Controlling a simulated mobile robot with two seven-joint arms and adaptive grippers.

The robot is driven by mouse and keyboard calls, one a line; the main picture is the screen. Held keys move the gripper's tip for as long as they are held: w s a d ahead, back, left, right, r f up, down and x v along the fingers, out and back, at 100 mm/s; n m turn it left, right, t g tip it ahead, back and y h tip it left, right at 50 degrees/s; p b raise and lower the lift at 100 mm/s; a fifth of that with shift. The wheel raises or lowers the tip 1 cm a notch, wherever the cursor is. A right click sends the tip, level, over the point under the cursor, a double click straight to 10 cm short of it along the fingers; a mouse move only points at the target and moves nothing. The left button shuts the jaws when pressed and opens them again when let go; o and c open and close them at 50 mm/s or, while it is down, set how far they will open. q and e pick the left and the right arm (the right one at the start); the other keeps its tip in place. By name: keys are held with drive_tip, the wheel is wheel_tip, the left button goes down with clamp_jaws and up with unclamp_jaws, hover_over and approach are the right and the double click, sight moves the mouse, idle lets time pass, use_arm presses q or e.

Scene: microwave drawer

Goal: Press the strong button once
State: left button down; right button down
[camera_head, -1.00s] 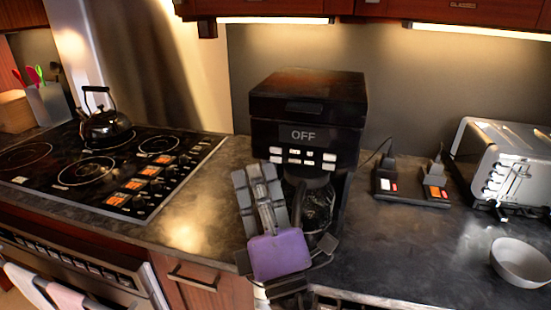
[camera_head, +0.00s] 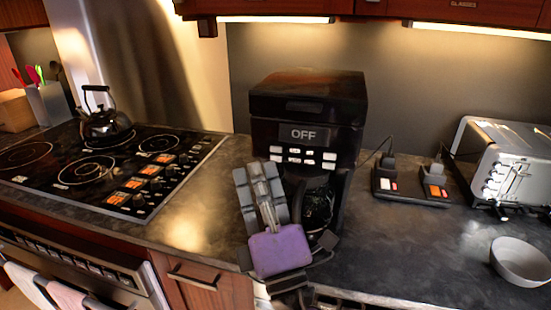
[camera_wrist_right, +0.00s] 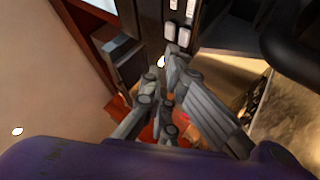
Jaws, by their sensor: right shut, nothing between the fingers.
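The black coffee machine (camera_head: 308,100) stands on the counter, its display reading OFF. Below the display is a panel of several small white buttons (camera_head: 312,154); their labels are too small to read, so I cannot tell which is strong. My right gripper (camera_head: 262,166), with a purple body behind it, is in front of the machine's left side. Its fingers point up toward the left end of the button panel, and I cannot tell whether they touch it. In the right wrist view the fingers (camera_wrist_right: 170,62) are shut and empty, just below white buttons (camera_wrist_right: 176,32). My left gripper is not in view.
A glass carafe (camera_head: 320,208) sits in the machine, partly hidden by my gripper. A stove (camera_head: 75,172) with a kettle (camera_head: 106,124) is at left. Two small switch boxes (camera_head: 410,187), a toaster (camera_head: 500,160) and a bowl (camera_head: 518,262) are at right.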

drive_tip(key=shift+w, duration=0.1)
idle(0.5)
drive_tip(key=shift+w+d, duration=0.15)
drive_tip(key=shift+w, duration=0.15)
drive_tip(key=shift+w+d, duration=0.1)
drive_tip(key=shift+w, duration=0.2)
idle(0.6)
drive_tip(key=shift+s, duration=0.1)
drive_tip(key=shift+s+a, duration=0.25)
drive_tip(key=shift+s, duration=0.4)
drive_tip(key=shift+s+a+b, duration=0.1)
drive_tip(key=shift+s+a, duration=0.15)
drive_tip(key=shift+s, duration=0.55)
drive_tip(key=shift+s+a+b, duration=0.15)
drive_tip(key=shift+s+a, duration=0.1)
drive_tip(key=shift+s, duration=0.5)
drive_tip(key=shift+s+a+b, duration=0.1)
drive_tip(key=shift+s+a, duration=0.15)
drive_tip(key=shift+s, duration=0.55)
